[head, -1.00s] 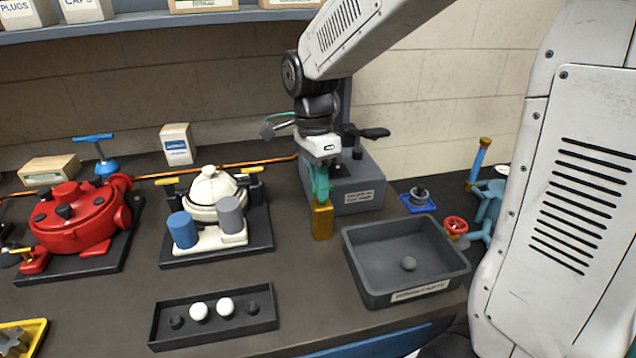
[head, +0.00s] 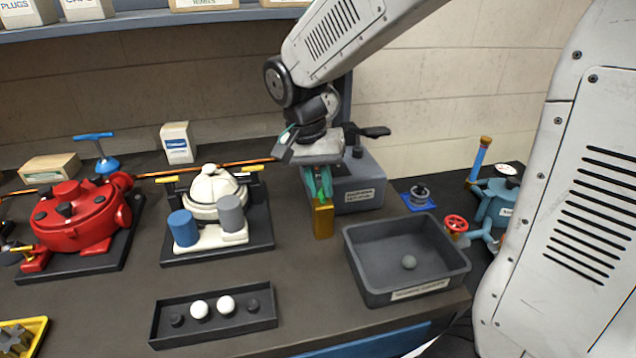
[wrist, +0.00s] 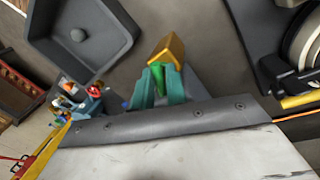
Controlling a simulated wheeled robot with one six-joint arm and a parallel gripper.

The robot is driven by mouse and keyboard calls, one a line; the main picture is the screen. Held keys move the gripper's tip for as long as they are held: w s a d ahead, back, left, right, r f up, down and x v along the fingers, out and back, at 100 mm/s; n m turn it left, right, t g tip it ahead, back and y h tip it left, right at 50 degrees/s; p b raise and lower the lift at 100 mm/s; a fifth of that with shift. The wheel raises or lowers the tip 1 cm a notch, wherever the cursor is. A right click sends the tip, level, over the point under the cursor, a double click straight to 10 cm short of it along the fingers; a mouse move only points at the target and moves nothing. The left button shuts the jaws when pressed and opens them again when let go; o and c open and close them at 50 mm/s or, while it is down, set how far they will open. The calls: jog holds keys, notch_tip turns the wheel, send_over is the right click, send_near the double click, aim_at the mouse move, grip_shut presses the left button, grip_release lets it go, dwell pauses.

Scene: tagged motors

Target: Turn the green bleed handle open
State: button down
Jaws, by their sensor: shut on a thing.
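My gripper (head: 321,190) has teal fingers and points down at the middle of the bench. It is shut on the green bleed handle (wrist: 158,78), a bit of which shows between the fingers in the wrist view. A brass-coloured block (head: 323,221) sits directly below the fingertips and also shows just beyond them in the wrist view (wrist: 167,51). Most of the handle is hidden by the fingers, so its angle is hard to tell.
A grey tray (head: 375,283) with a ball in it stands to the right. A grey box-shaped stand (head: 362,190) is close behind my gripper. The white motor (head: 212,191) and red motor (head: 75,225) stand to the left. The bench front of the block is clear.

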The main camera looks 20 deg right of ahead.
jog(key=n+t, duration=0.1)
jog(key=n, duration=0.4)
jog(key=shift+r, duration=0.1)
jog(key=shift+n, duration=0.3)
dwell(0.4)
jog(key=c, duration=1.5)
grip_release()
jog(key=shift+o, duration=0.2)
notch_tip(320, 180, up, 8)
jog(key=a, duration=0.1)
jog(key=shift+a+f, duration=0.2)
